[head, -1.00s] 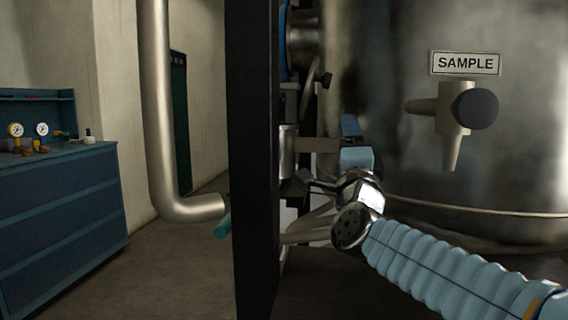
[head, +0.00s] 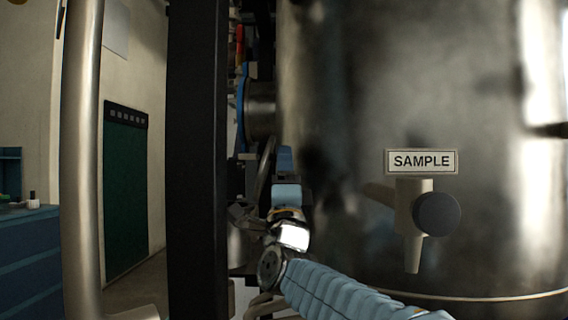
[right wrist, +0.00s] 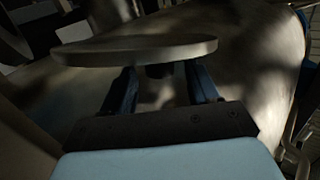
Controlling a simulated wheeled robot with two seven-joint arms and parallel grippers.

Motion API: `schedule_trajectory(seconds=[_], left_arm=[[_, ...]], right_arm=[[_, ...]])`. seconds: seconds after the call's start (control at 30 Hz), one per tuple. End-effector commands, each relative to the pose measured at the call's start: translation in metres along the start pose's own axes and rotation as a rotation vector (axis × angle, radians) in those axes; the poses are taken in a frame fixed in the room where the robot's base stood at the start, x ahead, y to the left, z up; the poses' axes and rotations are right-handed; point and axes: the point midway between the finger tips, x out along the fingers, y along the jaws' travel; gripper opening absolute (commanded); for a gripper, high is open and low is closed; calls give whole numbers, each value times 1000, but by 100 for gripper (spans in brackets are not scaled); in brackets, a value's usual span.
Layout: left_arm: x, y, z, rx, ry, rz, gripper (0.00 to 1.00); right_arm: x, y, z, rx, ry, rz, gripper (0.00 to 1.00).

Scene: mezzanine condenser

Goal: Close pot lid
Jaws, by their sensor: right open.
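The pot appears to be the large shiny metal vessel (head: 330,130) that fills the right half of the head view. Its top is out of the frame, and I cannot make out a lid there. My right gripper (head: 285,158) is at the vessel's left side, its blue fingers pointing up. In the right wrist view the gripper (right wrist: 161,76) is open, with its two dark blue fingers apart. A flat, round grey disc (right wrist: 135,50) crosses just beyond the fingertips. I cannot tell whether it is the lid or whether the fingers touch it. My left gripper is not in view.
A tap (head: 414,215) sticks out below the SAMPLE label (head: 421,161) on the vessel. A black upright post (head: 196,150) and a thick pipe (head: 82,150) stand to the left.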

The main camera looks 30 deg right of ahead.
Motion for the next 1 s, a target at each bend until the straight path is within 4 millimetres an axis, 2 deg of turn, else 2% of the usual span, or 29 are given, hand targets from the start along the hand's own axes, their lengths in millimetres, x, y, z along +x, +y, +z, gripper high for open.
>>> schedule_trajectory(seconds=[0.3, 0.6, 0.7, 1.0], left_arm=[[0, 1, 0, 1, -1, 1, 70], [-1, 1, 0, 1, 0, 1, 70], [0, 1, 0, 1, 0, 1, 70], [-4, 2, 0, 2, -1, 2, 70]], right_arm=[[2, 0, 0, 0, 0, 1, 58], [2, 1, 0, 0, -1, 1, 12], [2, 1, 0, 0, -1, 2, 0], [4, 0, 0, -7, -3, 1, 0]])
